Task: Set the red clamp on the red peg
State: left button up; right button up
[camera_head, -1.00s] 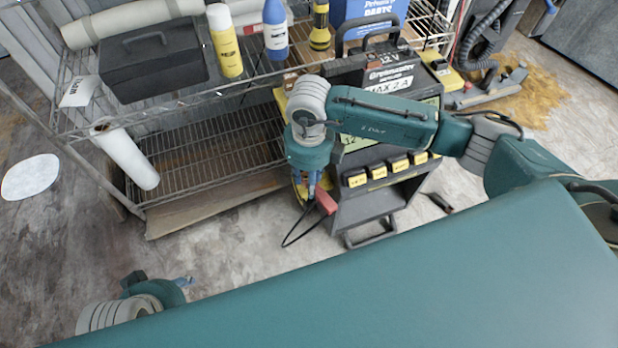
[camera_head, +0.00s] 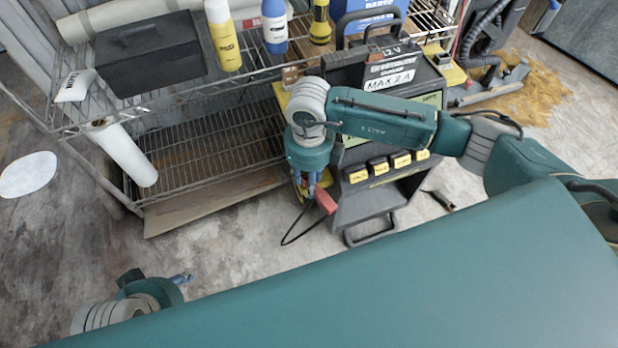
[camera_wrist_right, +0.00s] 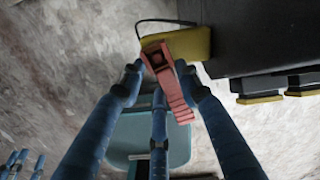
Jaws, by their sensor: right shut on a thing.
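The red clamp (camera_head: 327,201) is held in my right gripper (camera_head: 313,190), beside the front left of the black battery charger (camera_head: 365,205). In the right wrist view the clamp (camera_wrist_right: 168,75) sits between the blue fingers of my right gripper (camera_wrist_right: 160,85), its jaw end in front of a yellow block (camera_wrist_right: 195,43) on the charger's side. A black cable loops down from the clamp. I cannot make out the red peg. My left gripper (camera_head: 182,278) is low at the left, above the floor, far from the clamp; its fingers are too small to judge.
A wire shelf (camera_head: 215,147) stands behind, with a black toolbox (camera_head: 150,48), bottles and a white roll (camera_head: 130,157). A small dark tool (camera_head: 438,200) lies on the floor right of the charger. The floor at left is clear around a white disc (camera_head: 27,175).

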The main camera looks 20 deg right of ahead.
jog(key=shift+f, duration=0.15)
jog(key=o, duration=1.4)
notch_tip(320, 180, up, 12)
jog(key=shift+r, duration=0.1)
